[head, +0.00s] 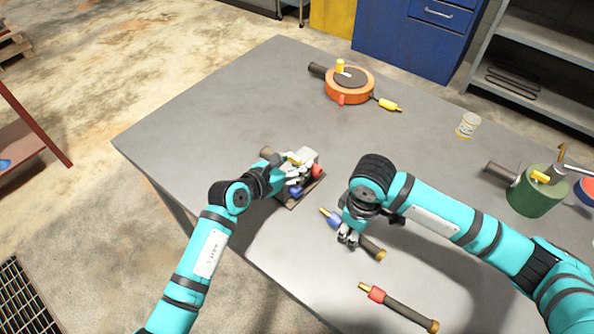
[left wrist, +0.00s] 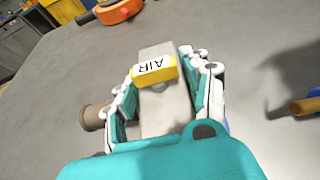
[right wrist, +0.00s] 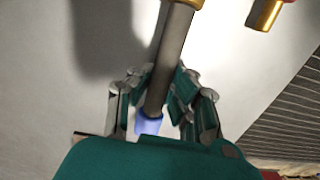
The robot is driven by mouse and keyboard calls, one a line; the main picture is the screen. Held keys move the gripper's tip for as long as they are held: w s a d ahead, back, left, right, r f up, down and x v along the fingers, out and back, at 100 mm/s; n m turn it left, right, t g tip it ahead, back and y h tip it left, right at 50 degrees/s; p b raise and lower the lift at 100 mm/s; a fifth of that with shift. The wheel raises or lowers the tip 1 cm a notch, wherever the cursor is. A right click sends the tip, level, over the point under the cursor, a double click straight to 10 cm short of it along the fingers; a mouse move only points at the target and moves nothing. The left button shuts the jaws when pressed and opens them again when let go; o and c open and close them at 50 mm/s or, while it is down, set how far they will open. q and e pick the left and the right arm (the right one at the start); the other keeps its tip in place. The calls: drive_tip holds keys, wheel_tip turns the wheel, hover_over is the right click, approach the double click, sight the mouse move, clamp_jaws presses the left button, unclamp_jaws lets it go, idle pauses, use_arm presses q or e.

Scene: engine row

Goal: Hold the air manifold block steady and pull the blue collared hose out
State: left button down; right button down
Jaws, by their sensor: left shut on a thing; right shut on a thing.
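The grey air manifold block (head: 305,157) sits on a dark base plate near the table's left edge, with red and blue fittings. My left gripper (head: 292,172) is shut on it; in the left wrist view, the fingers flank the block (left wrist: 165,112) and its yellow AIR tag (left wrist: 154,71). The blue collared hose (head: 372,248) is dark with brass ends and lies apart from the block. My right gripper (head: 348,238) is shut on its dark body, also seen in the right wrist view (right wrist: 172,55). I cannot tell whether the hose touches the table.
A red collared hose (head: 402,308) lies at the front edge. An orange round unit (head: 350,88) with a yellow-tipped hose stands at the back. A small jar (head: 467,125) and a green cylinder (head: 537,192) stand to the right. The table's middle is clear.

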drive_tip(key=shift+f, duration=0.5)
drive_tip(key=c, duration=1.5)
unclamp_jaws()
drive_tip(key=shift+r, duration=0.25)
clamp_jaws()
